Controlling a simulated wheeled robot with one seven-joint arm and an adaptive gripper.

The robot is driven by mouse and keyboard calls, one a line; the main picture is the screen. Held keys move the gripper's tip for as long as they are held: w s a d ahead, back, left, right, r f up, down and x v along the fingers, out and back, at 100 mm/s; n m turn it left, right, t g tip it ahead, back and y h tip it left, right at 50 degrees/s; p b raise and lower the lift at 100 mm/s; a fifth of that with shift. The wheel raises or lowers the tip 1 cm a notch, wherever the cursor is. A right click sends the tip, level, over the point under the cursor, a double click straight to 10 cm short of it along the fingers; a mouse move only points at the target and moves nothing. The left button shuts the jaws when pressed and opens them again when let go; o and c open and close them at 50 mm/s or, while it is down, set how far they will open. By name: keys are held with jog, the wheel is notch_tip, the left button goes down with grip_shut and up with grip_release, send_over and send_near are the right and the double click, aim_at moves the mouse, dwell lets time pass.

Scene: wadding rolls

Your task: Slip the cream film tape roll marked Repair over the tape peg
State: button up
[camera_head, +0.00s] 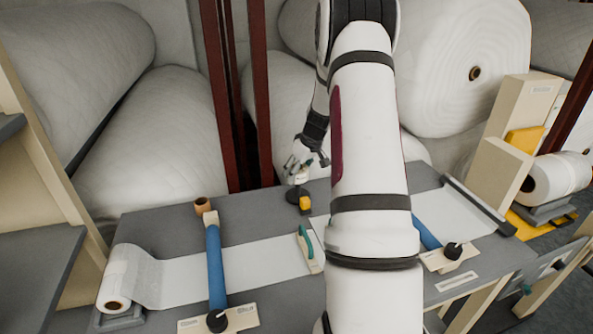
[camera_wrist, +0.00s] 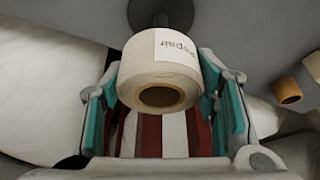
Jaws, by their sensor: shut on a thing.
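The cream film tape roll (camera_wrist: 160,70) has a white label with upside-down print, partly legible as Repair, and a brown core. My gripper (camera_wrist: 160,98) is shut on it, with teal pads at its left and right sides. In the head view my gripper (camera_head: 304,163) is over the back of the table, and the roll (camera_head: 302,175) shows small beneath it. A dark round base (camera_wrist: 160,10), apparently the tape peg's, lies beyond the roll in the wrist view; it also shows in the head view (camera_head: 294,196) below the roll. Whether the roll is around the post is hidden.
A brown roll (camera_head: 202,204) stands left on the grey table (camera_head: 265,213). A small yellow object (camera_head: 305,203) is close by the dark base. A green-handled tool (camera_head: 307,247) and blue bars (camera_head: 215,270) lie nearer. Red uprights (camera_head: 262,90) stand behind the table.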

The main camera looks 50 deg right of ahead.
aim_at(299, 186)
jog(key=shift+f+b, duration=0.75)
jog(key=shift+f, duration=1.9)
jog(key=shift+s, duration=0.25)
jog(key=shift+f, duration=0.6)
jog(key=o, duration=0.9)
jog(key=shift+p+v, duration=3.1)
jog(key=shift+v, duration=2.4)
jog(key=shift+w, duration=0.1)
